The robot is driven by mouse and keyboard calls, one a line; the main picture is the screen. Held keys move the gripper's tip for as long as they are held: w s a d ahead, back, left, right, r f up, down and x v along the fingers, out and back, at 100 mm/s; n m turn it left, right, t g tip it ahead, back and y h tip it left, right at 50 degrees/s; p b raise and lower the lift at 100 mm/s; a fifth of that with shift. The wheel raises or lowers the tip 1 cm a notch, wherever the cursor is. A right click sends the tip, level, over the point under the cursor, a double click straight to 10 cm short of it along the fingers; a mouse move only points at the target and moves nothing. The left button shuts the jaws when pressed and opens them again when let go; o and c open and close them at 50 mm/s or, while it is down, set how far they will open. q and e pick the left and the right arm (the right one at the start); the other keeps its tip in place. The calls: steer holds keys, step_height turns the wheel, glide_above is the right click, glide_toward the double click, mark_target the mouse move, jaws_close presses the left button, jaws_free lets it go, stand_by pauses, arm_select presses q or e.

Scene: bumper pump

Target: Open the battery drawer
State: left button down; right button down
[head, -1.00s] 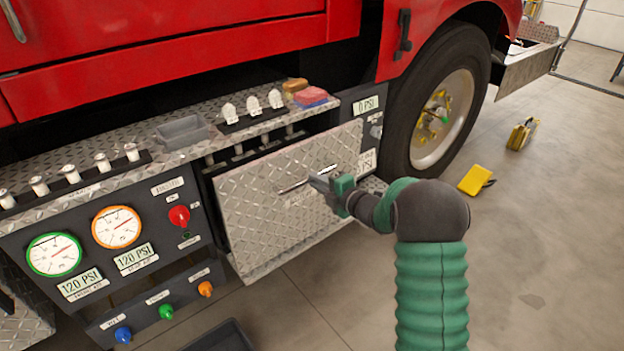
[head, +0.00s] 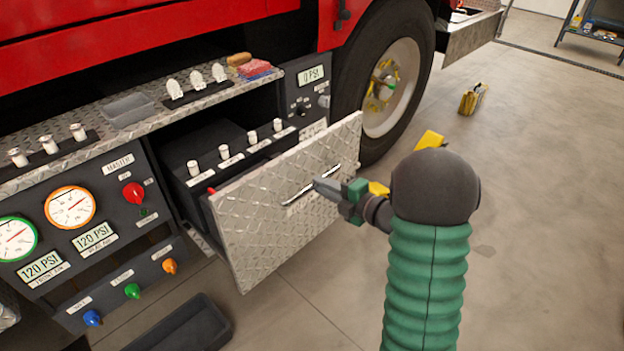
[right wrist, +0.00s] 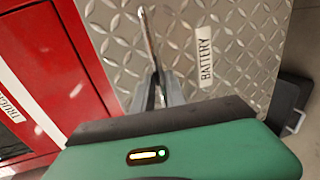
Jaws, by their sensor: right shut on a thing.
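The battery drawer (head: 265,225) has a diamond-plate front and stands pulled out from the truck's side panel. Its black inside, with several white-topped posts, shows behind the front. Its bar handle (head: 312,184) runs across the front. My right gripper (head: 322,187) is shut on the handle near its middle. The right wrist view shows the handle (right wrist: 147,38) between the fingers (right wrist: 157,92) and the BATTERY label (right wrist: 205,56) beside it. My left gripper is not in view.
A control panel with gauges (head: 70,207) and coloured knobs is left of the drawer. A dark tray (head: 185,325) lies on the floor below. The truck wheel (head: 385,85) and yellow chocks (head: 473,98) are to the right. Open floor (head: 540,230) extends right.

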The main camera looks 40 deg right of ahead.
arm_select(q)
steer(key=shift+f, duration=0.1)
arm_select(e)
steer(key=shift+s+d+f, duration=0.15)
steer(key=shift+s+f, duration=0.3)
steer(key=shift+s, duration=0.05)
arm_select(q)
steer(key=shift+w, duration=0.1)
arm_select(e)
steer(key=c, duration=1.7)
jaws_free()
steer(key=shift+o, duration=1.1)
steer(key=shift+w+d+f, duration=0.1)
steer(key=shift+w, duration=0.05)
steer(key=shift+o, duration=0.6)
steer(key=shift+w+d, duration=0.15)
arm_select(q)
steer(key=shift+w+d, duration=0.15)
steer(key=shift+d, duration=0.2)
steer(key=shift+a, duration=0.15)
